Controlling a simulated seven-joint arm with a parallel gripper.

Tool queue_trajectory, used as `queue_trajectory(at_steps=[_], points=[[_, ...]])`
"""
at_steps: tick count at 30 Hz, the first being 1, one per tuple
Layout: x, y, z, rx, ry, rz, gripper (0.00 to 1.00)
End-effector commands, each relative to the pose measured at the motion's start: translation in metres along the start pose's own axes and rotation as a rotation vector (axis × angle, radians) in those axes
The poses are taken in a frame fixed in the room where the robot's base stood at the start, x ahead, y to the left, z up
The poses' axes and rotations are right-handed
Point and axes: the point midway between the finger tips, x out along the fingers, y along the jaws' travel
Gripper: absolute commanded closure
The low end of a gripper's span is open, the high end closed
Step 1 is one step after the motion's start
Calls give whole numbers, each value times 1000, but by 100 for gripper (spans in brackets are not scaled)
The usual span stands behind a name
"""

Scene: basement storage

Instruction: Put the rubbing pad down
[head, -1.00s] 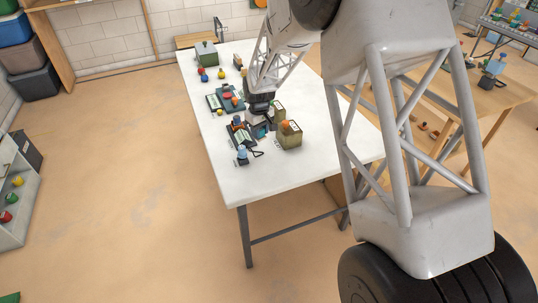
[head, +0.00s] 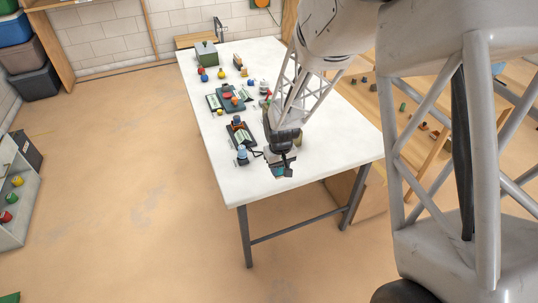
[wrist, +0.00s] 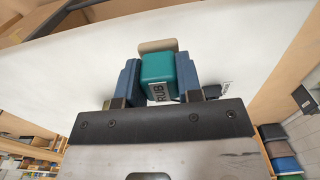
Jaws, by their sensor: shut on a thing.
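The rubbing pad (wrist: 159,68) is a teal block with a "RUB" label and a beige layer at its far side. In the wrist view it sits between the two blue fingers of my gripper (wrist: 158,82), which is shut on it. In the head view my gripper (head: 282,168) hangs at the near part of the white table (head: 235,188), and the pad shows only as a small teal patch (head: 277,171) at its tip. I cannot tell whether the pad touches the tabletop.
A dark tray-like item (head: 239,133) and a small blue-topped item (head: 242,155) stand just left of my gripper. Several coloured pieces and a green box (head: 206,52) lie farther back. The table's near left corner is clear.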

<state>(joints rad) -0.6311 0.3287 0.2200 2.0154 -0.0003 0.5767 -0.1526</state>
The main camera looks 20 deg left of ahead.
Motion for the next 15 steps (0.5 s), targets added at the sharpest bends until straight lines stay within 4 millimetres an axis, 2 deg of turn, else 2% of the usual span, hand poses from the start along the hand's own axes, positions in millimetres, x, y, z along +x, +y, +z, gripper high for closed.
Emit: queue_trajectory(at_steps=[8,15], points=[[1,1,-5,-1,0,0,97],[3,5,-28,-1,1,0,97]])
